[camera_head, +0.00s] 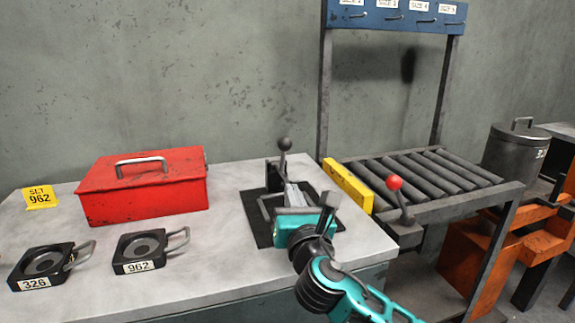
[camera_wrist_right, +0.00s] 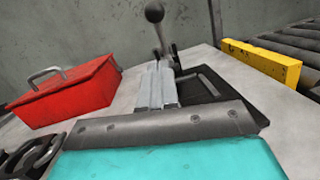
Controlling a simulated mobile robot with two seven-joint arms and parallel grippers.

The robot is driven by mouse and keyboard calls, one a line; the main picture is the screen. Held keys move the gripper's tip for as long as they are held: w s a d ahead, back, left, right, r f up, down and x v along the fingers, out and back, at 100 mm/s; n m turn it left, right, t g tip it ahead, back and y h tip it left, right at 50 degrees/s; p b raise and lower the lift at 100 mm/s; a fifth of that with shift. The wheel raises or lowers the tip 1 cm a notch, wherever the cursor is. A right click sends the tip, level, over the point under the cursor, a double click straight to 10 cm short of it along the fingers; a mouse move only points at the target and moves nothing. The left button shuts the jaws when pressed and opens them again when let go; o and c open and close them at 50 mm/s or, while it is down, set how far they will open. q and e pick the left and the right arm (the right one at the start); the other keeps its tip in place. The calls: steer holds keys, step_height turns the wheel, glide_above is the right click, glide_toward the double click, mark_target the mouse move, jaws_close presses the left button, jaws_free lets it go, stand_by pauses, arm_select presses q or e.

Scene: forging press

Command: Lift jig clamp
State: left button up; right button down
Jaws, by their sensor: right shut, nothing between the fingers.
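The jig clamp (camera_head: 274,178) stands on a dark base plate at the right part of the grey workbench (camera_head: 225,225). Its upright lever ends in a dark ball knob; the clamp also shows in the right wrist view (camera_wrist_right: 158,35), straight beyond the fingers. My right gripper (camera_head: 290,187) is over the base plate, on the near side of the lever. Its grey fingers (camera_wrist_right: 155,80) are together and empty, and point toward the lever's foot. The gripper and arm hide part of the clamp. I cannot tell whether the fingers touch it. My left gripper is out of view.
A red toolbox (camera_head: 140,198) stands left of the clamp. Two black dies, 326 (camera_head: 35,284) and 962 (camera_head: 152,267), lie at the front left, near a yellow sign (camera_head: 40,197). A yellow block (camera_head: 348,184) and a roller rack (camera_head: 500,190) with a red-knobbed lever (camera_head: 395,184) are right.

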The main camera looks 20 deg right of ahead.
mark_target(283, 152)
steer(key=w, duration=0.4)
steer(key=shift+d+r, duration=0.15)
steer(key=shift+r, duration=0.1)
steer(key=r, duration=0.1)
steer(key=w, duration=0.1)
steer(key=w+r, duration=0.1)
steer(key=shift+w+d+r, duration=0.2)
steer(key=shift+d+r, duration=0.05)
steer(key=shift+r, duration=0.1)
steer(key=shift+w+r, duration=0.35)
